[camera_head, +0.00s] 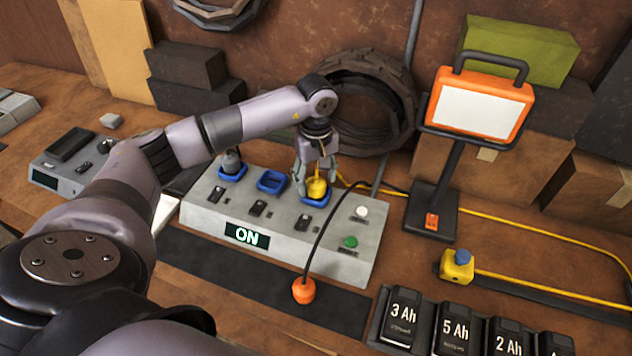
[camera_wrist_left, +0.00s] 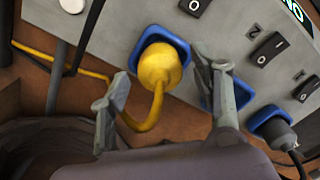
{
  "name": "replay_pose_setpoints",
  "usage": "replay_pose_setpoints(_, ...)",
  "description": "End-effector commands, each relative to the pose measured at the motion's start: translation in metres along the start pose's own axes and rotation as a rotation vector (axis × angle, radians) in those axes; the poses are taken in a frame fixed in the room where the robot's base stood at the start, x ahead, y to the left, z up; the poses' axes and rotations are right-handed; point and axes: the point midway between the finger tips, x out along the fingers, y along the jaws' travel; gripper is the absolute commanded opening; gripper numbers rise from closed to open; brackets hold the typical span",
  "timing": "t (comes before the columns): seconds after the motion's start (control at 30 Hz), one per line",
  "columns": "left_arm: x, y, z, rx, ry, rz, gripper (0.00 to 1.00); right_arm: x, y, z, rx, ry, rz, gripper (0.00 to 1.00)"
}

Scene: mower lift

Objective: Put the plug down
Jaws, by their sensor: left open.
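A yellow plug (camera_head: 317,186) sits in the right blue socket (camera_head: 316,201) of the grey switch box (camera_head: 290,245). In the left wrist view the yellow plug (camera_wrist_left: 160,66) is in its blue socket, with its yellow cord hanging from it. My left gripper (camera_head: 316,176) is open, its fingers on either side of the plug with gaps showing in the left wrist view. An orange plug (camera_head: 304,291) on a black cord lies on the dark mat (camera_head: 260,282) in front of the box. My right gripper is not in view.
A dark plug (camera_head: 232,162) is in the left socket; the middle socket (camera_head: 271,181) is empty. The box display reads ON. An orange work lamp (camera_head: 478,105) stands at right.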

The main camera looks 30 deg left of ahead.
Motion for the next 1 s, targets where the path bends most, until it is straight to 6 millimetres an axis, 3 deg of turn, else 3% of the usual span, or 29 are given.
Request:
replay_pose_setpoints(0.03,-0.008,0.001,-0.002,0.000,0.005,0.005,0.58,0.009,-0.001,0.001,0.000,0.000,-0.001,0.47)
replay_pose_setpoints(0.3,-0.068,0.001,-0.001,0.000,0.004,0.005,0.58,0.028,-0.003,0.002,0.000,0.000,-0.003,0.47)
replay_pose_setpoints(0.5,-0.096,0.000,0.000,-0.001,0.002,0.002,0.58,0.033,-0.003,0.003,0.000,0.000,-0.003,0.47)
replay_pose_setpoints(1.0,-0.105,0.000,0.000,-0.001,0.000,0.000,0.58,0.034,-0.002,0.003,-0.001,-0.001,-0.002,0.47)
